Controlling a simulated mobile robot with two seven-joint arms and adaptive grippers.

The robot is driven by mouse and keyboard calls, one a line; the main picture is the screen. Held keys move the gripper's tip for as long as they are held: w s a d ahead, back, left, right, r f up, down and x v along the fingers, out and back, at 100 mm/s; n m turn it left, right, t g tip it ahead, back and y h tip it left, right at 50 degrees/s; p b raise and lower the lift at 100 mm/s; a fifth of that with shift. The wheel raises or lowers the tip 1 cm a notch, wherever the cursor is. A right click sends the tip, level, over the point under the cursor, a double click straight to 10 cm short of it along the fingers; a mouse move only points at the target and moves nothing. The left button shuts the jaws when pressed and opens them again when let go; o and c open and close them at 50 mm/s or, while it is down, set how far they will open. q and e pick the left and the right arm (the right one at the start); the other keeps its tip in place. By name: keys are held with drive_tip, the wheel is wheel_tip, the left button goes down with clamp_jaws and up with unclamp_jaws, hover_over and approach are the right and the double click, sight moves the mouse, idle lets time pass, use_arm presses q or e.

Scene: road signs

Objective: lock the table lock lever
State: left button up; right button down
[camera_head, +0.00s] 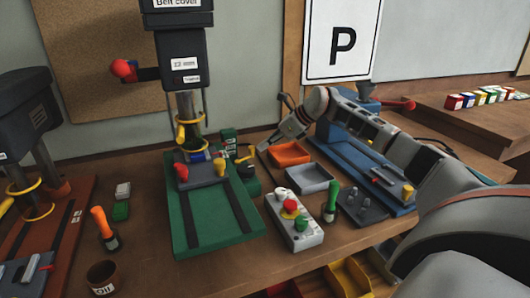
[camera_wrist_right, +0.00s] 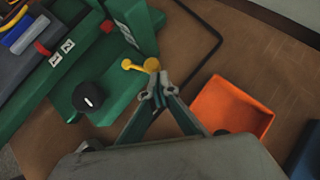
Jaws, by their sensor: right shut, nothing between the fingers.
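A yellow lever with a round knob (camera_wrist_right: 151,65) sits on the side of the green drill press base in the right wrist view. In the head view this yellow lever (camera_head: 246,156) is small, at the right of the drill press column. My right gripper (camera_head: 267,147) is shut and empty, reaching in from the right close to the lever. In the wrist view its fingertips (camera_wrist_right: 161,92) are just below the yellow knob; I cannot tell whether they touch it. The green drill press table (camera_head: 212,222) stands in the middle. My left gripper is not in view.
An orange tray (camera_wrist_right: 232,108) lies right of my fingertips, with a grey tray (camera_head: 309,178) in front of it. A black knob (camera_wrist_right: 90,96) and a black cable (camera_wrist_right: 205,65) are close by. A control box (camera_head: 292,222) and a green-handled tool (camera_head: 331,203) stand nearer the front.

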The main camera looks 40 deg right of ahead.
drive_tip(key=shift+a, duration=0.1)
drive_tip(key=shift+s+a+p, duration=0.3)
drive_tip(key=shift+s+a, duration=0.15)
drive_tip(key=shift+a, duration=0.1)
drive_tip(key=shift+d, duration=0.1)
drive_tip(key=s+d+r, duration=0.7)
drive_tip(key=d, duration=0.1)
drive_tip(key=shift+d, duration=0.2)
